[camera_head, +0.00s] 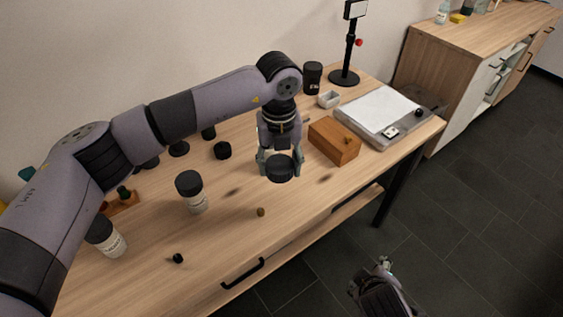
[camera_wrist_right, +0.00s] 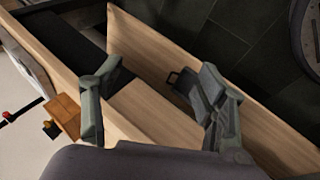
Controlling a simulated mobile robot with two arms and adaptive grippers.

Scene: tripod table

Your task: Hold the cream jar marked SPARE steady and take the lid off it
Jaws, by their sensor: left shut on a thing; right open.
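My left gripper (camera_head: 280,160) is shut on a dark round thing (camera_head: 280,170), held above the middle of the table. It looks like a lid or the capped top of a jar; what is under it I cannot tell. A pale jar with a dark lid (camera_head: 190,191) stands upright to its left. A second pale jar with a dark lid (camera_head: 106,237) stands at the lower left, partly beside my left arm. I cannot read SPARE on any label. My right gripper (camera_head: 384,266) hangs over the floor in front of the table; its fingers are open and empty in the right wrist view (camera_wrist_right: 160,74).
A wooden box (camera_head: 334,140), a small white dish (camera_head: 329,99), a dark jar (camera_head: 312,78) and a flat pale board (camera_head: 380,108) stand to the right. Small knobs (camera_head: 178,258) (camera_head: 261,212) lie near the front edge. A drawer handle (camera_head: 243,273) juts out there.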

